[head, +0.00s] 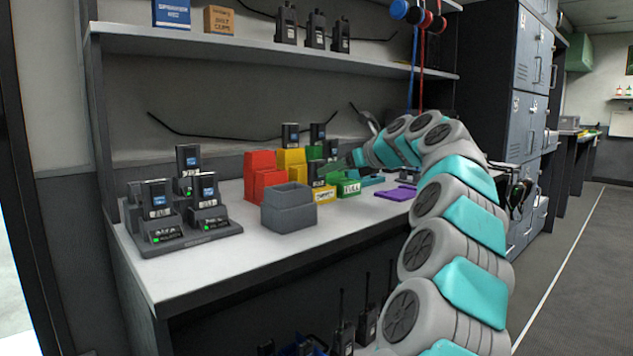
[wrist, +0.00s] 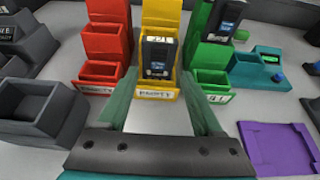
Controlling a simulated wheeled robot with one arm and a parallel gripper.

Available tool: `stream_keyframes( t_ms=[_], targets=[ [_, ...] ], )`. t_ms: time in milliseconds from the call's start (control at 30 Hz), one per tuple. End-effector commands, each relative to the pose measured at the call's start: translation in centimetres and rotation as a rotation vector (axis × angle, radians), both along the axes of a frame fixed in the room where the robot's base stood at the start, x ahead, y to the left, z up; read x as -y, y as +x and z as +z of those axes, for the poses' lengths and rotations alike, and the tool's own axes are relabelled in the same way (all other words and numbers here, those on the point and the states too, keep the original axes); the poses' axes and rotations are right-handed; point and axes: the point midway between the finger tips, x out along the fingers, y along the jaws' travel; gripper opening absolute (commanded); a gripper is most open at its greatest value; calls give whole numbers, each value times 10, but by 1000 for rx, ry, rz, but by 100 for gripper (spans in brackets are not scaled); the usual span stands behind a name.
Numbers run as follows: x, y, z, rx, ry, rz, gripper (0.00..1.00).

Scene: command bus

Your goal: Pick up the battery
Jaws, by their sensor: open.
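Several dark batteries with blue labels are in view. One battery (wrist: 158,56) stands upright in the front compartment of the yellow bin (wrist: 160,94) in the wrist view; in the head view it (head: 316,173) is low among the bins. Another battery (wrist: 224,20) stands in the green bin (wrist: 212,78). My gripper (wrist: 165,92) is open and empty, its fingers pointing at the yellow bin, one to each side of it. The battery there is ahead of the fingertips. In the head view my gripper (head: 347,161) is partly hidden among the bins.
A red bin (wrist: 102,70) and a grey bin (wrist: 38,112) stand left of the yellow one. A charger (head: 190,235) with several batteries sits at the counter's left. A purple tray (wrist: 278,150) and teal device (wrist: 258,75) lie to the right. A shelf (head: 260,52) overhangs the counter.

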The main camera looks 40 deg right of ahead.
Motion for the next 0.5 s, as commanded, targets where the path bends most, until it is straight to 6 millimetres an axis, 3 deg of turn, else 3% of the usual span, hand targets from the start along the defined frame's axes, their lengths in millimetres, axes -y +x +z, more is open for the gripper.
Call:
stream_keyframes(
  t_ms=[200,500],
  targets=[
    [-5,29,-14,-6,1,3,68],
    [-6,32,-14,-3,0,2,64]
  ],
)
